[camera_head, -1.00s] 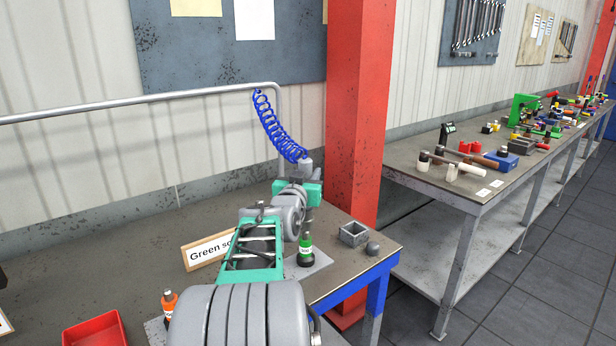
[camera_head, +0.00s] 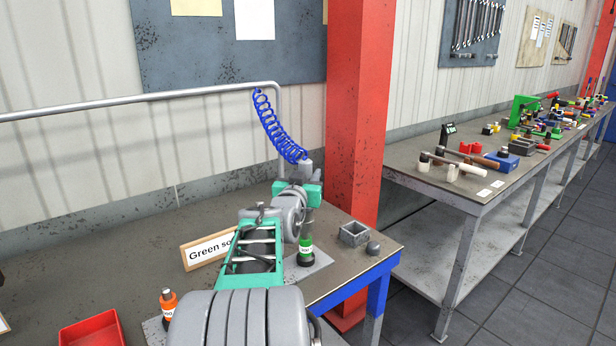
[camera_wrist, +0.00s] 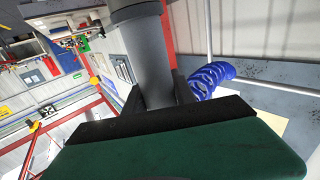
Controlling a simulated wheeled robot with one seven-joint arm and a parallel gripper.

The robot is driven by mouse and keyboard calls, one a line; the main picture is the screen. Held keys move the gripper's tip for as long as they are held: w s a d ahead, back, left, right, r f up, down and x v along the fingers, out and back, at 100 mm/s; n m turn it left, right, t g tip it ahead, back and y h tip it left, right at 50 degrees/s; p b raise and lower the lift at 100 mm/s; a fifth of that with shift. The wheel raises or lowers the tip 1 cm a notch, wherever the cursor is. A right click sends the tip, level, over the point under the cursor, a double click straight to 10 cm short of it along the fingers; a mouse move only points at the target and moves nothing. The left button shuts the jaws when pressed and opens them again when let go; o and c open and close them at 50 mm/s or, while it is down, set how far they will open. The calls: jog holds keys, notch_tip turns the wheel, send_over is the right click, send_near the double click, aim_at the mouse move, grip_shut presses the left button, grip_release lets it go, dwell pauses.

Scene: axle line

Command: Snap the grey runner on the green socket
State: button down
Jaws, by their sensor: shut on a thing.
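The grey runner (camera_wrist: 157,60) is a thick cylinder held between the two dark fingers of my gripper (camera_wrist: 156,92) in the wrist view. In the head view its grey top (camera_head: 306,167) sticks up above my gripper (camera_head: 304,192) and joins a blue coiled hose (camera_head: 276,125). My gripper is shut on it. The green socket (camera_head: 306,249) stands upright on a grey plate, straight below my gripper. I cannot tell whether runner and socket touch. My arm hides part of the area to the left.
A "Green so..." sign (camera_head: 207,250) stands left of the socket. An orange socket (camera_head: 168,302) and red tray (camera_head: 92,333) are at the front left.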

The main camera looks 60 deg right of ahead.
jog(key=shift+f+b, duration=1.55)
jog(key=shift+b, duration=0.3)
jog(key=c, duration=0.9)
grip_release()
jog(key=shift+f, duration=0.1)
jog(key=shift+c, duration=0.2)
jog(key=b+v, duration=0.1)
jog(key=v, duration=0.7)
jog(key=shift+d, duration=0.1)
